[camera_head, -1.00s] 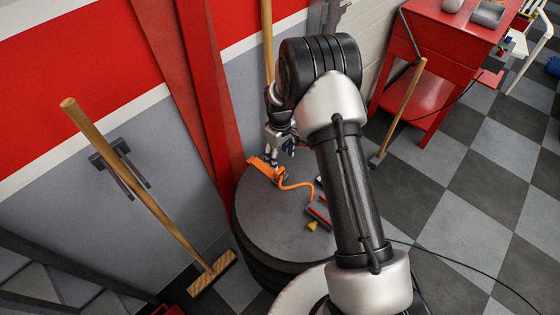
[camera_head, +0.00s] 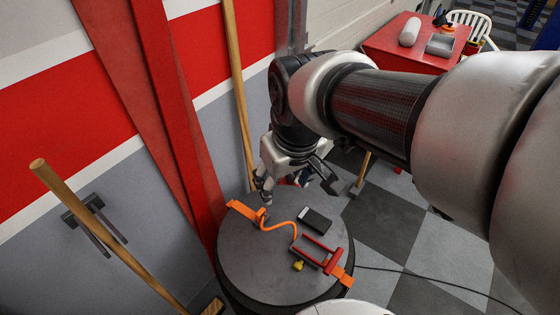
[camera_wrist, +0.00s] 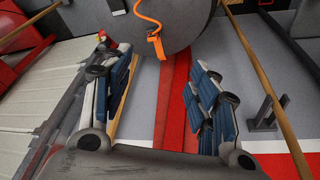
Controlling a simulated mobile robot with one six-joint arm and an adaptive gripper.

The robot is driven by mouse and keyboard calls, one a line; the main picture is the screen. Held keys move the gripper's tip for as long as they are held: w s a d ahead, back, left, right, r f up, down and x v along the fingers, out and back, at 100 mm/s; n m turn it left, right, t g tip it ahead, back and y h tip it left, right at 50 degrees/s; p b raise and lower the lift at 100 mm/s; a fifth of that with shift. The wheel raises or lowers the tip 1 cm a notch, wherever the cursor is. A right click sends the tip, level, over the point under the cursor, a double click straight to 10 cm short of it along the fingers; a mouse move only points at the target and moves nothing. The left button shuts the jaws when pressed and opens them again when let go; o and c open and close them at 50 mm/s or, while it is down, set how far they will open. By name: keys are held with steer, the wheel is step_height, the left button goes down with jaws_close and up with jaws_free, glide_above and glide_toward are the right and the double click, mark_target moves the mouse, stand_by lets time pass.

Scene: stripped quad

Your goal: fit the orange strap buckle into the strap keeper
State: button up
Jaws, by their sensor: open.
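The orange strap (camera_head: 279,224) lies on a round dark-topped stand (camera_head: 250,265). Its flat orange buckle end (camera_head: 243,210) is near the stand's far left edge, and an orange cord curves right from it. The buckle also shows in the wrist view (camera_wrist: 157,45), beyond the fingertips and between them in the picture. A red frame (camera_head: 318,254), perhaps the keeper, lies near the right edge with an orange piece (camera_head: 344,272) beside it. My gripper (camera_wrist: 160,62) is open and empty, fingers wide apart. In the head view it is above the stand's far side, partly hidden.
A black block (camera_head: 314,219) and a small yellow piece (camera_head: 298,266) lie on the stand. A red post (camera_head: 165,110) and wall stand close behind at left. Wooden-handled brooms (camera_head: 105,225) lean nearby. A red table (camera_head: 412,45) is at the back right.

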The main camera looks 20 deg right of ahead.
steer(key=s+m+t, duration=0.1)
steer(key=s, duration=1)
steer(key=shift+m, duration=0.4)
